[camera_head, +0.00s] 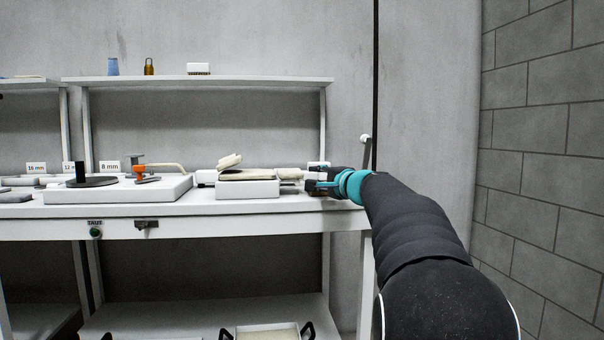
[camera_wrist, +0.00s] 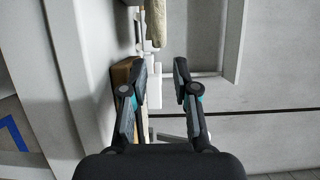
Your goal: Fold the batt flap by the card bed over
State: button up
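The card bed (camera_head: 248,190) is a low white block on the right part of the bench. A cream batt (camera_head: 250,175) lies on it, and its flap (camera_head: 229,160) stands raised and tilted at the left end. My gripper (camera_head: 316,184) is to the right of the bed at about bench height, apart from the flap. In the wrist view my gripper (camera_wrist: 164,62) has its fingers apart with nothing visibly held between them. A cream padded piece (camera_wrist: 155,22), perhaps the batt, shows ahead of them. A tan block (camera_wrist: 124,76) is close beside the left finger.
Left of the bed stands a white platform (camera_head: 120,190) with an orange clamp (camera_head: 138,170) and a dark upright piece (camera_head: 82,172). A shelf (camera_head: 200,80) runs above the bench. A grey block wall (camera_head: 545,150) is at the right.

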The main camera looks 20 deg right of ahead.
aim_at(303, 174)
jog(key=w, duration=0.2)
jog(key=w+p, duration=0.1)
jog(key=w, duration=0.2)
jog(key=w+a, duration=0.1)
jog(key=w, duration=0.1)
jog(key=shift+w+p, duration=0.2)
jog(key=shift+p, duration=0.1)
grip_shut()
